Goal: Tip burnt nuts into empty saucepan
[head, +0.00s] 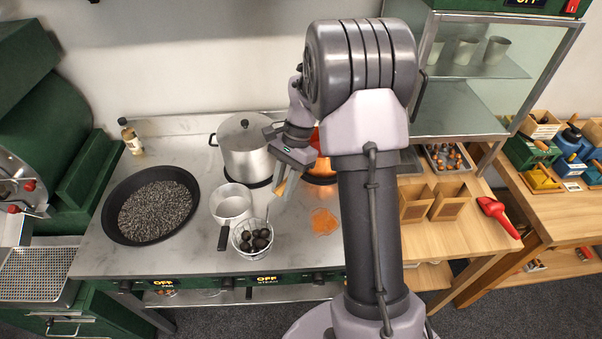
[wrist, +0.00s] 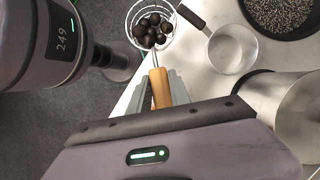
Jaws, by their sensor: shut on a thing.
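My gripper (head: 286,190) is shut on the wooden handle (wrist: 160,88) of a wire skimmer. The skimmer's round wire basket (head: 237,245) holds several dark, burnt nuts (head: 255,240), which also show at the top of the wrist view (wrist: 151,32). The empty saucepan (head: 231,203), small and silver with a black handle, stands just behind and left of the basket, and it also shows in the wrist view (wrist: 233,50). The basket is beside the saucepan, not over it. I cannot tell whether the basket touches the counter.
A wide black pan (head: 110,222) of dark grains sits left of the saucepan. A large lidded pot (head: 245,150) stands behind, with a copper pan (head: 322,167) partly hidden by my arm. An orange patch (head: 324,221) lies right of the basket. A bottle (head: 131,137) stands at the back left.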

